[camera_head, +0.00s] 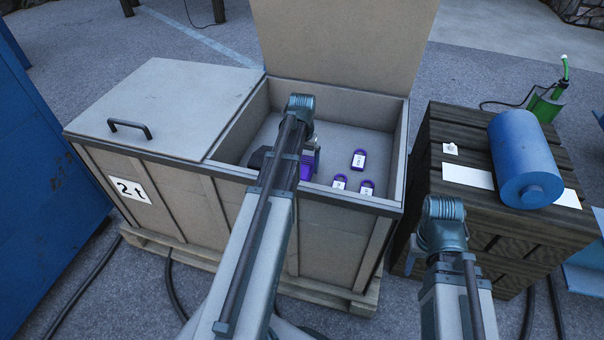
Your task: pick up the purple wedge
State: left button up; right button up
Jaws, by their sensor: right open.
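Purple pieces with white labels lie on the floor of the open crate (400,150): one (358,158) farther back and two nearer the front wall (340,182) (367,187). They look like tags or padlocks with a loop. A plain purple block (306,170), possibly the wedge, shows beside my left arm, partly hidden by it. My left gripper (314,152) is down inside the crate at this block. My arm covers most of its jaws, so I cannot tell whether they grip it. My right gripper (412,254) is open, mostly hidden, beside the dark wooden crate.
The crate's left half has a closed lid (170,105) with a handle, and its right lid (340,40) stands up behind. On the dark wooden crate (520,228) at right lie a blue cylinder (525,155) and white papers (468,177). A blue cabinet (45,170) stands at left.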

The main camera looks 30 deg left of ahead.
aim_at(302, 163)
pick_arm(q)
grip_shut()
jog(key=shift+r, duration=0.15)
dwell(0.4)
notch_tip(302, 163, up, 10)
jog(key=p, duration=1)
